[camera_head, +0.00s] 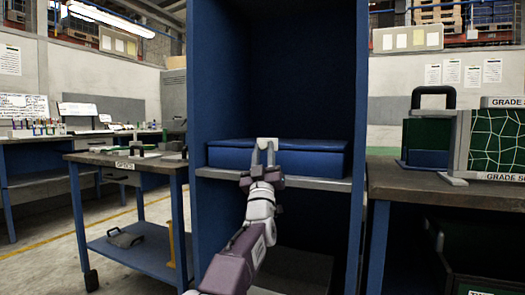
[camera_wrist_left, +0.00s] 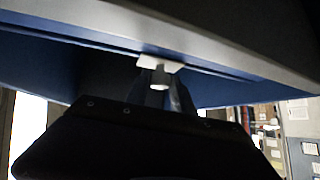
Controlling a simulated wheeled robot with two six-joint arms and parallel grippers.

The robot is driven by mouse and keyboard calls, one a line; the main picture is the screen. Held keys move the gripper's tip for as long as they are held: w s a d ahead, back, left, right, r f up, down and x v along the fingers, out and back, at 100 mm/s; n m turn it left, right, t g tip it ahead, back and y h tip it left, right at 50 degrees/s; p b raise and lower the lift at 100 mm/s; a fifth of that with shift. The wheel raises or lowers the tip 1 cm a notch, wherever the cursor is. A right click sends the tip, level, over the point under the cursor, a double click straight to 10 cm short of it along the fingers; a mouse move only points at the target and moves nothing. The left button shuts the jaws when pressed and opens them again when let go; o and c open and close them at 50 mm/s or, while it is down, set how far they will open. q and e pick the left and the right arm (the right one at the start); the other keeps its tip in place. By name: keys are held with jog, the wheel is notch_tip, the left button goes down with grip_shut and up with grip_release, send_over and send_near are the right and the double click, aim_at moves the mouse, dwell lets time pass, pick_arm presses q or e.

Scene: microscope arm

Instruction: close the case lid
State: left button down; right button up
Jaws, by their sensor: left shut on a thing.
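The blue case (camera_head: 320,163) sits on the shelf inside a tall blue cabinet. Its lid (camera_head: 225,144) lies flat along the top and looks down or nearly down; a gap at the front is too small to tell. My left gripper (camera_head: 266,146) is at the middle of the case's front and is shut on a light grey part there, which looks like the latch or handle. In the left wrist view the light piece (camera_wrist_left: 160,68) shows between the fingers, under the blue case front (camera_wrist_left: 50,60). My right gripper is not in view.
The cabinet's side walls (camera_head: 361,100) stand close on both sides of the case. A workbench (camera_head: 440,188) with a green case (camera_head: 428,140) is at right. A blue cart (camera_head: 130,160) stands at left. The space above the case is empty.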

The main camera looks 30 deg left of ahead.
pick_arm(q)
jog(key=shift+w+f, duration=0.35)
jog(key=shift+f, duration=0.3)
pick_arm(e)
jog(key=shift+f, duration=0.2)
pick_arm(q)
jog(key=c, duration=1.5)
grip_release()
jog(key=o, duration=0.4)
jog(key=shift+w+f, duration=0.2)
jog(key=shift+c, duration=0.2)
jog(key=shift+r, duration=0.15)
jog(key=shift+s+r, duration=0.15)
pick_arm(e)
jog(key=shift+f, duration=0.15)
